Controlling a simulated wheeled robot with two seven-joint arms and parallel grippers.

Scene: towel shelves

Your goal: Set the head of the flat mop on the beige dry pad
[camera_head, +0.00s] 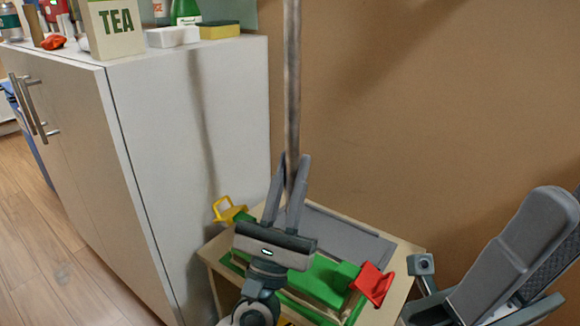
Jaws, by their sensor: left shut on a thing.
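My left gripper (291,175) is in the lower middle of the head view, its two long grey fingers pointing up. It is shut on the grey pole (291,75), which I take for the mop's handle. The pole stands nearly upright and runs out of the top of the picture. Its lower end is hidden by the gripper, and I cannot make out the mop head. No beige pad can be made out.
Behind and below my left gripper is a low wooden stand (405,250) with a grey flat panel (345,238), a green item (322,283), a red item (372,284) and a yellow item (229,211). A white cabinet (190,150) stands left. Grey jointed parts fill the lower right.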

